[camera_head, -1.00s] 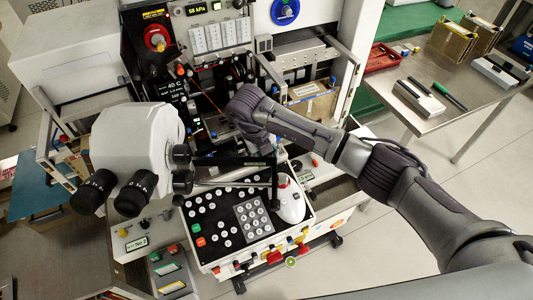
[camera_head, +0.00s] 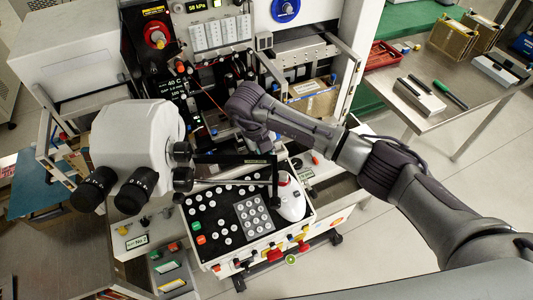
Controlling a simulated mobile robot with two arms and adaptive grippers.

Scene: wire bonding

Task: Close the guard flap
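A dark, framed see-through panel (camera_head: 235,159) with a small yellow label juts out over the control panel, beside the white microscope head (camera_head: 138,143). It appears to be the guard flap. It sticks out toward me, and a dark upright bar hangs at its right end. My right arm comes in from the right, and its wrist bends down just behind the flap. My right gripper (camera_head: 264,141) is mostly hidden below the wrist, so I cannot see its fingers or whether it touches the flap. My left gripper is out of view.
The black control panel (camera_head: 205,226) with white buttons and a white joystick (camera_head: 291,202) lies below the flap. A cardboard box (camera_head: 314,98) stands behind my forearm. A metal side table (camera_head: 446,78) with a red tray (camera_head: 382,56) is at right. Open floor lies at lower right.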

